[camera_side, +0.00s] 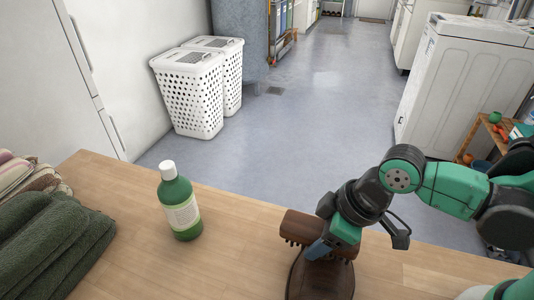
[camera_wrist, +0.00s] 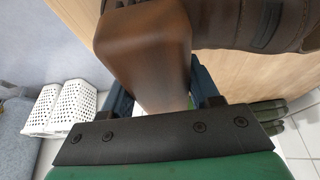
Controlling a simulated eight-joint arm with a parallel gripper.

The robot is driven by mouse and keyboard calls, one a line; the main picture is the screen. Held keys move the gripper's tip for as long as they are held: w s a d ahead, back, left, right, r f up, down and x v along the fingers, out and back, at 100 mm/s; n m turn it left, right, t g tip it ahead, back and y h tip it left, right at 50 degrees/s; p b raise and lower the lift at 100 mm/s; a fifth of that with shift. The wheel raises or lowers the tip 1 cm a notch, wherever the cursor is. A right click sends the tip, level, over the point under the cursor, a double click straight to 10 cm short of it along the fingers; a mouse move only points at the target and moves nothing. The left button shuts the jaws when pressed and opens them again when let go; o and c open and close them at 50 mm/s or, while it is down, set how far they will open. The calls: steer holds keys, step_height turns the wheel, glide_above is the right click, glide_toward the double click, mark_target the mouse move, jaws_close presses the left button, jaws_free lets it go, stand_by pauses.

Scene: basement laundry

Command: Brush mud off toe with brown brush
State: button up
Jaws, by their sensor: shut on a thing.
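My gripper (camera_side: 322,246) is shut on a brown brush (camera_side: 303,227), whose dark bristles point down. A brown leather boot (camera_side: 318,280) is on the wooden table, directly below the brush, and is cut off by the bottom edge of the side view. In the wrist view, the brush's smooth brown block (camera_wrist: 146,45) sits between the gripper's fingers (camera_wrist: 160,95). Part of the boot (camera_wrist: 262,28) shows just beyond it at the top right. The bristles look close to the boot's top, but I cannot tell whether they touch. I can make out no mud; the brush and gripper hide part of the boot.
A green bottle (camera_side: 181,207) with a white cap stands on the table (camera_side: 235,262) left of the boot. Folded dark green towels (camera_side: 50,245) lie at the left. The tabletop between bottle and boot is clear. White laundry baskets (camera_side: 190,95) stand on the floor beyond.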

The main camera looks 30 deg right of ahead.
steer(key=shift+w+a+f, duration=0.3)
steer(key=shift+w+a, duration=0.15)
steer(key=shift+a, duration=0.1)
steer(key=s+d, duration=0.2)
steer(key=d, duration=0.1)
steer(key=shift+s+d+r, duration=0.1)
steer(key=shift+s+r, duration=0.05)
steer(key=shift+s, duration=0.15)
steer(key=shift+s+d, duration=0.7)
steer(key=shift+d, duration=0.15)
steer(key=shift+a+r, duration=0.1)
step_height(320, 180, up, 2)
steer(key=shift+r, duration=2.8)
